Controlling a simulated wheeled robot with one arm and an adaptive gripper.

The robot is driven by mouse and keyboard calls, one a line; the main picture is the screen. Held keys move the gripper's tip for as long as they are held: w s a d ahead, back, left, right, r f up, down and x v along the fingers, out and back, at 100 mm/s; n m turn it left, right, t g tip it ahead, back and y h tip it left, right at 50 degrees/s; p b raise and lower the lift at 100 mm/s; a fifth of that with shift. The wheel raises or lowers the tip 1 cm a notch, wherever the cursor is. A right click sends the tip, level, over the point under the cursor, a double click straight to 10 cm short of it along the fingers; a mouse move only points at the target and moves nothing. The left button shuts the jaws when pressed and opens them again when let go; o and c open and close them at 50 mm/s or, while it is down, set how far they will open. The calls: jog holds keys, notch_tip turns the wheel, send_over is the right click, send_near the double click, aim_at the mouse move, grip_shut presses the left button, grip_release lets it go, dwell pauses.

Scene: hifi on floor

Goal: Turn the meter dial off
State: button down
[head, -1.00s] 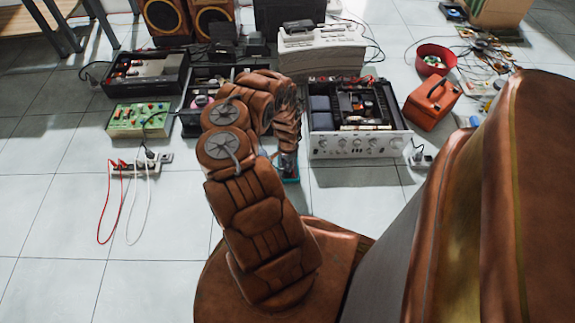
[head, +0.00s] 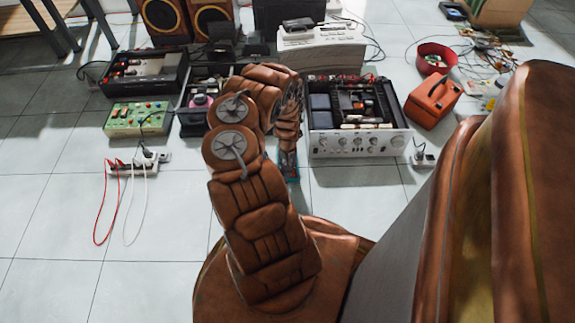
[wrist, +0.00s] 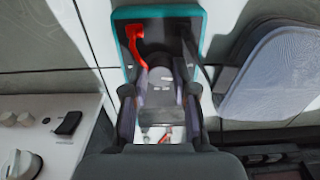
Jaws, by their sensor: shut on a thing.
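The meter (wrist: 197,20) is a dark box with a teal edge, lying on the floor, with a red lead and a dark lead at its far end. In the head view only its teal edge (head: 292,178) shows below my gripper (head: 288,158). In the wrist view my gripper (wrist: 160,102) has a finger on each side of the grey dial (wrist: 158,78) and is shut on it. The dial's pointer and markings cannot be read, and the fingers hide part of the meter's face.
An open silver amplifier (head: 357,143) stands close at the right in the head view. The front left floor is clear.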

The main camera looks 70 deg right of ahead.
jog(key=shift+n, duration=1.1)
jog(key=shift+b, duration=0.3)
jog(key=c, duration=0.9)
grip_release()
jog(key=shift+r, duration=0.1)
notch_tip(320, 180, up, 12)
dwell(0.3)
